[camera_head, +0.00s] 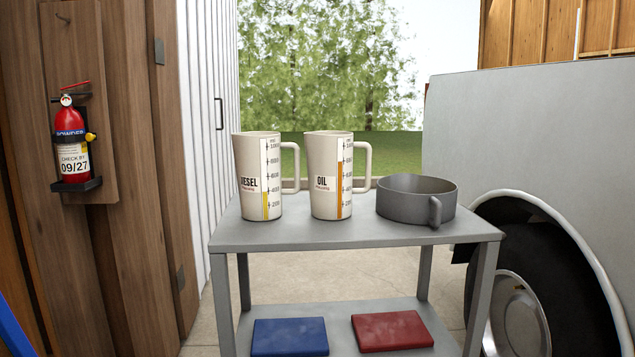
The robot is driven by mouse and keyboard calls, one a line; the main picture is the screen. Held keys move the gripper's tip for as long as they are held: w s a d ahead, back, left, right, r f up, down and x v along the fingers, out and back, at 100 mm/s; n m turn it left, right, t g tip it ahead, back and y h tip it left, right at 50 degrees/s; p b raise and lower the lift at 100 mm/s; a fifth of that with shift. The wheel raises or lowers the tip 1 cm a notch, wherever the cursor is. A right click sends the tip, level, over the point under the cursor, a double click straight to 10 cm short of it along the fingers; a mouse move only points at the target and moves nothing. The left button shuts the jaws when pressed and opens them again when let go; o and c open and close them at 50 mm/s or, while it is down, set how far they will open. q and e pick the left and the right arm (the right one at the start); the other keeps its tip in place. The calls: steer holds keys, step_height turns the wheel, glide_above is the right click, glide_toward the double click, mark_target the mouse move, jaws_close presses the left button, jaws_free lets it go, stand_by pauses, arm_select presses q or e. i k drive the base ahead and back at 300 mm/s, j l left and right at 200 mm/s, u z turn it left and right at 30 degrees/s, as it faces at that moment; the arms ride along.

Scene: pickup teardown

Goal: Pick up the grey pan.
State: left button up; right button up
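The grey pan (401,207) is round and shallow, with one small loop handle on its front right side. It sits upright on the right part of the grey table's top shelf (290,236). Nothing touches it from above. Neither of my grippers shows in the head view, so I cannot see whether they are open or shut.
Two beige jugs, marked diesel (258,178) and oil (325,176), stand left of the pan. The oil jug's handle is close to it. Blue (289,337) and red (391,331) slabs lie on the lower shelf. A grey vehicle side (545,125) and wheel stand at right.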

mark_target(409, 198)
steer(key=l+u, duration=0.4)
steer(key=k+l+u, duration=0.1)
steer(key=l+u, duration=0.3)
steer(key=l, duration=0.2)
steer(key=k+l+u, duration=0.1)
steer(key=l+u, duration=0.35)
steer(key=l, duration=0.1)
